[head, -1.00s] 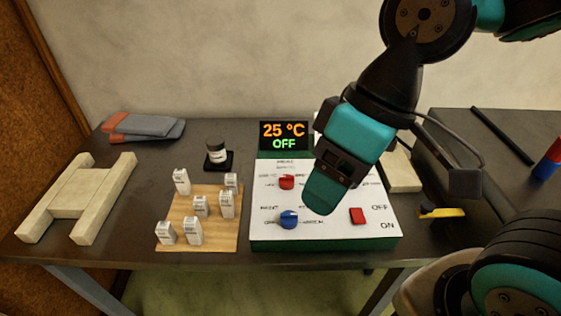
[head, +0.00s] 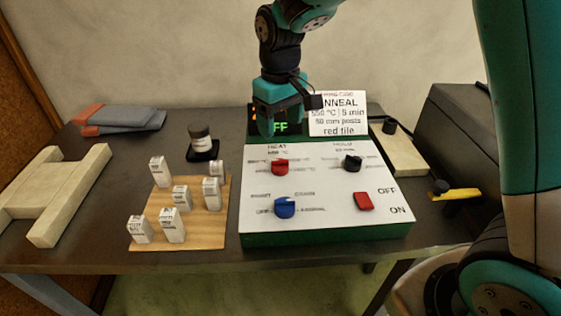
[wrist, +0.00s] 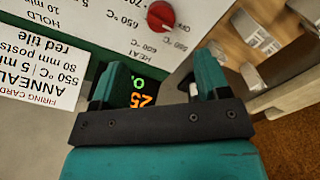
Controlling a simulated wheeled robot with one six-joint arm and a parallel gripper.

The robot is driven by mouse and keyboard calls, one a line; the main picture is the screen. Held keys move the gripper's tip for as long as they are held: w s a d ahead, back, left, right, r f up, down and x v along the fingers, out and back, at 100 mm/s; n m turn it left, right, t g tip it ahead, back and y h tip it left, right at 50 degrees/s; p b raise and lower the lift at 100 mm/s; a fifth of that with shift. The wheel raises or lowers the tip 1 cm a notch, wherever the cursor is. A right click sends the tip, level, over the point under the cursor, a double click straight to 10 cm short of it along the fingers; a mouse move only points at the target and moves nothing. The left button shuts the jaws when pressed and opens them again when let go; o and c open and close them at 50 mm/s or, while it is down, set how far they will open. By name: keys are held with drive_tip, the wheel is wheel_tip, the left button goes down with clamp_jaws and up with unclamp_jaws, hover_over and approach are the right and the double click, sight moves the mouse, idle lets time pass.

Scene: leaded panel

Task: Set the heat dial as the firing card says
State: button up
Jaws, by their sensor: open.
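The red heat dial (head: 280,167) sits at the upper left of the white panel; it also shows in the wrist view (wrist: 161,16), with OFF, 550, 600 and 650 °C printed around it. I cannot tell surely which mark it points to. The firing card (head: 338,113) stands upright behind the panel and reads ANNEAL, 550 °C, 5 min, 80 mm posts, red tile. My gripper (wrist: 158,78) is open and empty, apart from the dial. In the head view it hangs above and behind the dial, in front of the display (head: 283,127), covering part of it.
A black hold dial (head: 352,163), blue dial (head: 285,207) and red switch (head: 362,202) share the panel. White posts stand on a wooden board (head: 215,237) to the left. A small jar (head: 200,137) stands behind them. A dark box (head: 445,125) is at right.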

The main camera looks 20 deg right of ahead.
sight(280, 160)
wheel_tip(280, 160, down, 11)
drive_tip(key=shift+f+p, duration=0.1)
drive_tip(key=shift+p, duration=0.2)
drive_tip(key=c, duration=0.9)
